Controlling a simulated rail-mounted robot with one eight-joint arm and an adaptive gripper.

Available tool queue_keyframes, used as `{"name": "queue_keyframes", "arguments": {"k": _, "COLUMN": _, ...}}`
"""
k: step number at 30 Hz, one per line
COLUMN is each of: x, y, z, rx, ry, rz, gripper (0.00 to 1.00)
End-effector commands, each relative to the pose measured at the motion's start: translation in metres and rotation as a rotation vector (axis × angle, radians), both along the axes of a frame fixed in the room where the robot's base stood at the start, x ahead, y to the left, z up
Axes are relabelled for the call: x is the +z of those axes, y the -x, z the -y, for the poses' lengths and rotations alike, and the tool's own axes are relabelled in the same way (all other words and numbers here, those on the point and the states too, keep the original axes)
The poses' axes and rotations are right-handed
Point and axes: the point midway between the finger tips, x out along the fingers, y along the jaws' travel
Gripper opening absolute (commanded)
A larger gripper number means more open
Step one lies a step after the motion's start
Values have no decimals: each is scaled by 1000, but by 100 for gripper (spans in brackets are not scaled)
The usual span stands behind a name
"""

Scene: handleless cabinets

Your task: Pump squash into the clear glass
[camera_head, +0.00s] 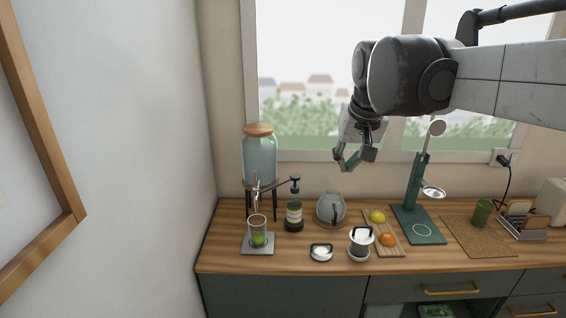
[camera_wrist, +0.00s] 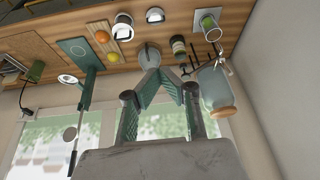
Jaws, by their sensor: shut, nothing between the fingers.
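The clear glass (camera_head: 257,232) stands upright on a grey square plate at the counter's left, with something green low inside it; it also shows in the wrist view (camera_wrist: 208,22). A squash bottle (camera_head: 294,216) with a green band stands just right of the glass. A dark pump head (camera_head: 295,181) shows above the bottle. The bottle also shows in the wrist view (camera_wrist: 178,46). My gripper (camera_head: 350,166) is shut and empty, in the air before the window, above and right of the bottle. Its fingers converge in the wrist view (camera_wrist: 153,72).
A drink dispenser (camera_head: 259,160) with a wooden lid stands on legs behind the glass. A round clear-lidded item (camera_head: 331,209), a white cup (camera_head: 361,242), a fruit board (camera_head: 378,222) and a green stand (camera_head: 412,190) are to the right. The wall is close left.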

Motion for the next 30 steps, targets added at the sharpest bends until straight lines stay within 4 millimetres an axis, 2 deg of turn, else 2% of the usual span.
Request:
{"name": "queue_keyframes", "arguments": {"k": 1, "x": 6, "y": -13, "z": -2, "rx": -1, "ry": -1, "rz": -12, "gripper": 0}}
{"name": "queue_keyframes", "arguments": {"k": 6, "x": 18, "y": -53, "z": -7, "rx": -4, "ry": -4, "rz": -49, "gripper": 0}}
{"name": "queue_keyframes", "arguments": {"k": 15, "x": 29, "y": -120, "z": -17, "rx": -13, "ry": -8, "rz": -115, "gripper": 0}}
{"name": "queue_keyframes", "arguments": {"k": 23, "x": 27, "y": -175, "z": -27, "rx": -20, "ry": -8, "rz": -173, "gripper": 0}}
{"name": "queue_keyframes", "arguments": {"k": 30, "x": 16, "y": -223, "z": -38, "rx": -27, "ry": -9, "rz": -226, "gripper": 0}}
